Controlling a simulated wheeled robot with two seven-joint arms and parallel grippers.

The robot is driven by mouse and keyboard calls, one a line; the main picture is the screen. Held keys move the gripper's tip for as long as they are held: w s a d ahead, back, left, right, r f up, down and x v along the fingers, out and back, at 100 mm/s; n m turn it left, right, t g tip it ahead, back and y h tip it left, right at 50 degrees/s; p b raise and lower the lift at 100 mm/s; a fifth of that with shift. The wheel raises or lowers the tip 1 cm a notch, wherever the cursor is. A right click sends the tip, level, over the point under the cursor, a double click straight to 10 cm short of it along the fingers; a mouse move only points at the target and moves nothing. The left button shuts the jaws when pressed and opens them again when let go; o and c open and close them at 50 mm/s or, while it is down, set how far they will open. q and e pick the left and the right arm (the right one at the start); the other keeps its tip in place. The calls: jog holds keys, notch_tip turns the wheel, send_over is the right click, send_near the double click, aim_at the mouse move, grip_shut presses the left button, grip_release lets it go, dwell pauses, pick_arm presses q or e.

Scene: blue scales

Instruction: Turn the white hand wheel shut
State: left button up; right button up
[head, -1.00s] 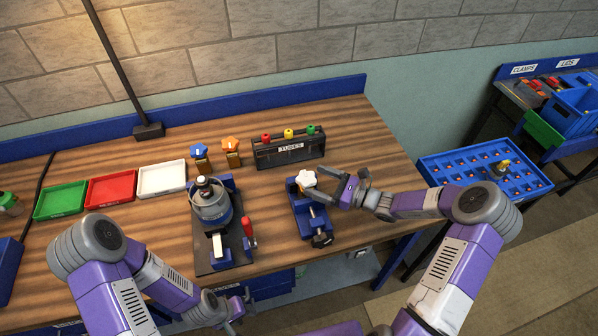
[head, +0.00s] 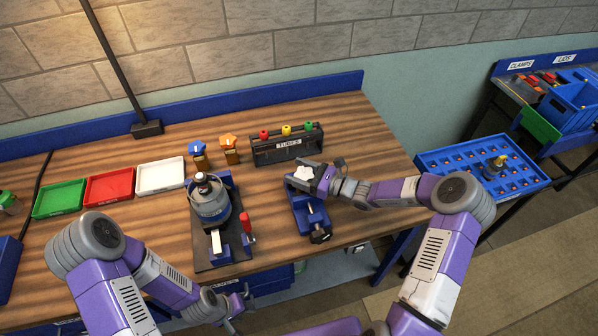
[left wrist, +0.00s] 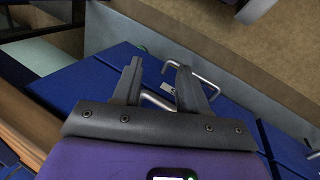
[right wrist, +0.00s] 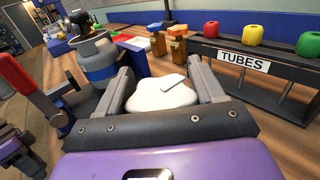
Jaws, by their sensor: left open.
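The white hand wheel (head: 303,172) sits on top of a blue valve fixture (head: 309,213) on the wooden bench. In the right wrist view the wheel (right wrist: 163,95) lies between the two fingers of my right gripper (right wrist: 162,82), nearly filling the gap. I cannot tell whether the fingers press on it. In the head view my right gripper (head: 318,178) reaches the wheel from the right and partly covers it. My left gripper (left wrist: 160,68) is open and empty, low in front of the bench, over blue drawer fronts with metal handles.
A grey-blue canister (head: 210,203) on a dark stand with a red-handled clamp (head: 246,222) stands left of the fixture. The tubes rack (head: 287,150) is behind it. Orange (head: 229,146) and blue (head: 197,152) knobs stand behind left. Green, red and white trays lie further left.

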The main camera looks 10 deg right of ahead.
jog(key=shift+c, duration=1.1)
